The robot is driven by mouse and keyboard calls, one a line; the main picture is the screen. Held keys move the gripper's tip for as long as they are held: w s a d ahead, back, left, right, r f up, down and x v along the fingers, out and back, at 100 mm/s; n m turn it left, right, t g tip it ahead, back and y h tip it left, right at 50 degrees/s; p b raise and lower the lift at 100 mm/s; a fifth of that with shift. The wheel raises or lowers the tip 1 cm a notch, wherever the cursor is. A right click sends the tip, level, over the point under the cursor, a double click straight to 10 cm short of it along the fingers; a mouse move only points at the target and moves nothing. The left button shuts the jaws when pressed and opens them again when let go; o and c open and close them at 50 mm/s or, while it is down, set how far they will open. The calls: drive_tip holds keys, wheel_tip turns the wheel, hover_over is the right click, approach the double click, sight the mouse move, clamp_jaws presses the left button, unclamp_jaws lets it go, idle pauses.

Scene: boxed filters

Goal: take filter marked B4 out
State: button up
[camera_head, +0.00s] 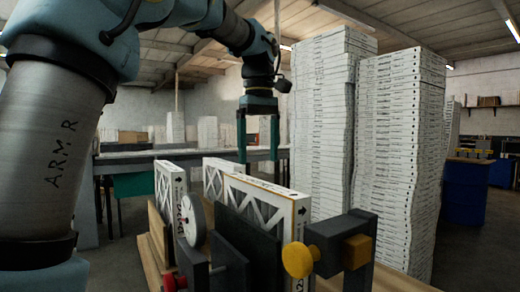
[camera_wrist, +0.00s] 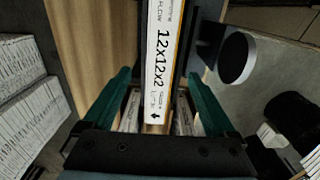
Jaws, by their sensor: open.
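Several white-edged filters stand upright on a wooden base in the head view: one at left (camera_head: 170,198), one in the middle (camera_head: 214,176) and a nearer one with lattice sides (camera_head: 268,205). I cannot read a B4 mark on any of them. My gripper (camera_head: 258,157) points down above and behind the nearer filter, its green fingers apart and empty. In the wrist view, a filter edge printed "12x12x2" (camera_wrist: 163,62) runs between the open fingers; no contact shows. Parts of other white edges (camera_wrist: 132,110) show lower, partly hidden by the gripper.
A round gauge (camera_head: 190,220), a red knob (camera_head: 174,283), a dark panel (camera_head: 245,250) and a yellow knob (camera_head: 299,260) stand in front of the filters. Tall white stacks (camera_head: 400,150) rise close at right. A table (camera_head: 130,162) is behind.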

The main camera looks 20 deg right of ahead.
sight(256, 183)
wheel_tip(256, 183, down, 9)
drive_tip(key=shift+f+p, duration=0.15)
drive_tip(key=shift+p, duration=0.2)
drive_tip(key=shift+c, duration=0.3)
clamp_jaws()
idle(0.5)
drive_tip(key=shift+s+a, duration=0.1)
drive_tip(key=shift+a, duration=0.3)
drive_tip(key=shift+p, duration=0.3)
idle(0.3)
drive_tip(key=shift+c, duration=1.7)
unclamp_jaws()
